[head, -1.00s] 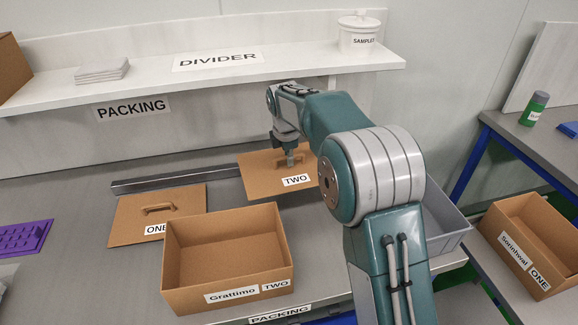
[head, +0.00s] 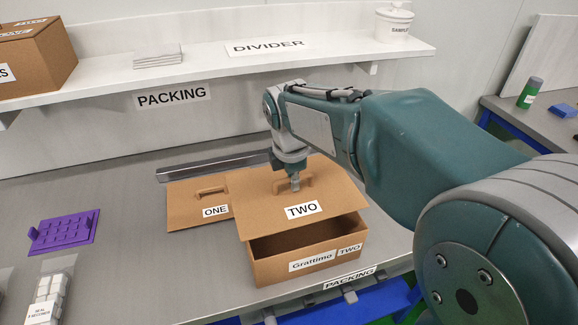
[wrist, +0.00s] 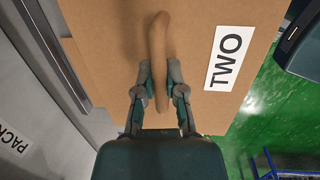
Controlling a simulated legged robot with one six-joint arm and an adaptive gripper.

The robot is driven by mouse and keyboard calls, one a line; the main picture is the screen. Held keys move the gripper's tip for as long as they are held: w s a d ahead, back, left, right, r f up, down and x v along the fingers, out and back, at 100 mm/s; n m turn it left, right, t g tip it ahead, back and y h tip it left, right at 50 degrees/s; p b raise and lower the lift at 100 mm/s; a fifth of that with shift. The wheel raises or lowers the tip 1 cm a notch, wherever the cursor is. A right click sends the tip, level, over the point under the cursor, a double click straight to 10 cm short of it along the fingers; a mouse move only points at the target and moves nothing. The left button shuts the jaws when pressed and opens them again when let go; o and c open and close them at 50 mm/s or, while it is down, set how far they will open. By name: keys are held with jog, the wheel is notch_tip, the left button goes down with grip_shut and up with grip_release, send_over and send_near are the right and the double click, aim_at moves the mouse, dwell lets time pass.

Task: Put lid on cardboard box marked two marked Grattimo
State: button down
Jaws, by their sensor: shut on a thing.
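The cardboard lid marked TWO (head: 330,195) is held by my gripper (head: 294,185) by its raised handle (head: 308,181). In the wrist view my gripper (wrist: 160,95) is shut on that handle (wrist: 158,45), with the lid (wrist: 110,30) filling the view below. The open cardboard box marked Grattimo TWO (head: 270,269) stands on the bench beneath the lid. The lid covers the back of the box in the head view, and the dark inside shows at the front. The lid looks apart from the front rim; contact at the back is hidden.
The lid marked ONE (head: 187,212) lies on the bench to the left, partly behind lid TWO. A metal rail (head: 215,166) runs along the back. A purple tray (head: 65,232) and white blocks (head: 48,300) lie farther left. The shelf (head: 230,62) hangs above.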

aim_at(301, 193)
jog(key=shift+s+d, duration=0.1)
jog(key=shift+s, duration=0.25)
jog(key=d, duration=0.1)
jog(key=d+f, duration=0.1)
jog(key=d, duration=0.1)
jog(key=shift+d, duration=0.1)
jog(key=shift+d+f, duration=0.1)
jog(key=shift+f, duration=0.3)
jog(key=a+f, duration=0.3)
jog(key=shift+w+a, duration=0.1)
jog(key=shift+a, duration=0.05)
jog(key=shift+f, duration=0.2)
jog(key=shift+d+f, duration=0.1)
jog(key=shift+d, duration=1.05)
jog(key=shift+a, duration=0.85)
jog(key=shift+d, duration=0.85)
jog(key=shift+a, duration=0.4)
